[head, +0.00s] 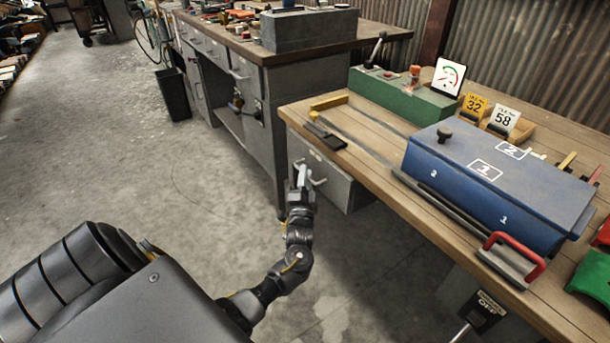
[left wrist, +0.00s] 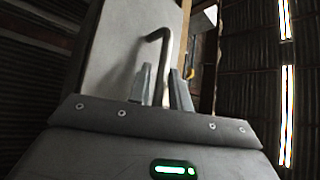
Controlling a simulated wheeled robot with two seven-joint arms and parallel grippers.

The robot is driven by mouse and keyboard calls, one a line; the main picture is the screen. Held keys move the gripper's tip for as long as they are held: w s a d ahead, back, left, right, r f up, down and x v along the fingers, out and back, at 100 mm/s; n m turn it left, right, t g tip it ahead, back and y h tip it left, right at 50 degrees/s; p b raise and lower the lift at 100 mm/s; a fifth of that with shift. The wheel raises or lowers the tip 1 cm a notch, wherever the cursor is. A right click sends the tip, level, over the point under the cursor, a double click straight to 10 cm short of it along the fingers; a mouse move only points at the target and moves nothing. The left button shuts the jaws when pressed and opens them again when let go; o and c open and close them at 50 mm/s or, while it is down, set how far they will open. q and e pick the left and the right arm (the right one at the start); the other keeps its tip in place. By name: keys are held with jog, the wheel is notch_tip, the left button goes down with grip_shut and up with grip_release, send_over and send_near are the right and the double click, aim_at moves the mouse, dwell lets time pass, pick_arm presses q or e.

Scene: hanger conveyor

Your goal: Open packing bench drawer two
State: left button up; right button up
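The packing bench (head: 365,118) has a wooden top. A grey drawer (head: 334,184) with a small label plate and a bent metal handle (head: 319,182) sits under its left end. I cannot read a number on the label. My left gripper (head: 299,176) is at this handle, its fingers close together on either side of the bar. The left wrist view also shows the handle (left wrist: 163,48) running down between the two fingertips (left wrist: 162,80). It does not show a clear gap at the bar. The drawer front looks near the bench edge. My right gripper is not in view.
On the bench are a blue box (head: 490,185) with numbered labels, a green unit (head: 400,97) with a gauge, number cards (head: 503,119) and a red handle (head: 520,250). A grey workbench (head: 272,85) stands behind. The concrete floor (head: 130,160) at left is clear.

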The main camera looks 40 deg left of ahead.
pick_arm(q)
jog(key=shift+w+a+r, duration=0.15)
jog(key=shift+w+r, duration=0.05)
jog(key=shift+w, duration=0.1)
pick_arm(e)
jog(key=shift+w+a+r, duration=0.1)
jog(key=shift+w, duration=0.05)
pick_arm(q)
jog(key=shift+c, duration=0.4)
grip_shut()
jog(key=shift+s, duration=0.1)
